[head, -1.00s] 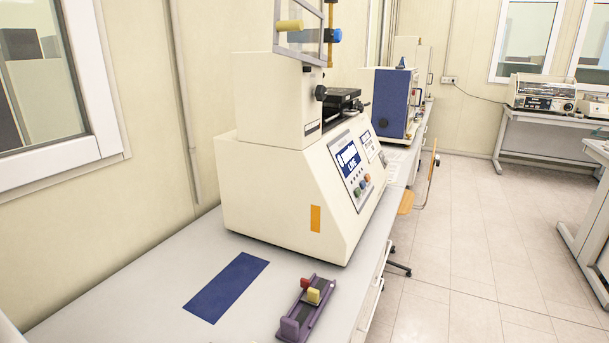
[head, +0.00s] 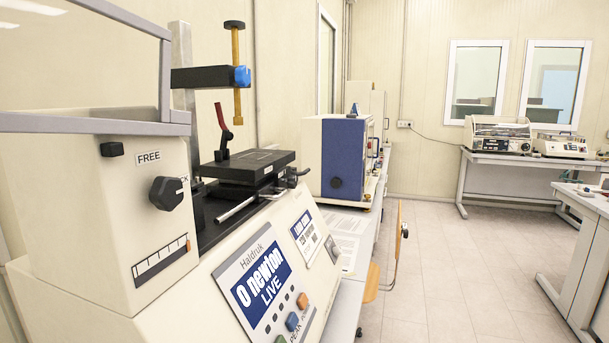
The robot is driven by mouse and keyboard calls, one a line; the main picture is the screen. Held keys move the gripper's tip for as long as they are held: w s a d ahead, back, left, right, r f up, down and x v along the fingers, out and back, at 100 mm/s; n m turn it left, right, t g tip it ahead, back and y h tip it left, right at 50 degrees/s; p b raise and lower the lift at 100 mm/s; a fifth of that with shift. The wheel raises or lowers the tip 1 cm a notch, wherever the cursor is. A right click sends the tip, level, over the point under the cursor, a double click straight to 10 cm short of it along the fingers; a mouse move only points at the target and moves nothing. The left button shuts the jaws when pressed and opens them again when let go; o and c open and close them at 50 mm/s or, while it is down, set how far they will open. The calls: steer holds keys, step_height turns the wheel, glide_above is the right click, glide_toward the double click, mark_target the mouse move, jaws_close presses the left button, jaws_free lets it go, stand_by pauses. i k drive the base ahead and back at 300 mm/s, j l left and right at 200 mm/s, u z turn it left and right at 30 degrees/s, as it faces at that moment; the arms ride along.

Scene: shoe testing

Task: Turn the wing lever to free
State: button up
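The wing lever (head: 167,193) looks like a black, faceted knob on the side of the cream housing of the test machine (head: 60,215) at the left of the head view. A "FREE" label (head: 149,157) sits above and a little left of it. A second label (head: 185,181) at its right edge is mostly hidden behind it; only the end, like an "X", shows. I cannot tell for sure which label the lever points at. My gripper is not in view.
A clear guard with a grey frame (head: 90,125) juts over the housing. Beside the housing are a black platform (head: 248,167), a red-handled lever (head: 225,120) and a blue-ended crossarm (head: 210,77). The front panel (head: 265,290) reads "0 newton LIVE". Open floor (head: 450,270) lies right.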

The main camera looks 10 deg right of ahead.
mark_target(307, 170)
steer(key=i+l, duration=0.35)
steer(key=l, duration=0.3)
steer(key=i+l+u, duration=0.1)
steer(key=i+l, duration=0.25)
steer(key=l, duration=0.3)
steer(key=i+l, duration=0.2)
steer(key=l, duration=0.15)
steer(key=u, duration=0.05)
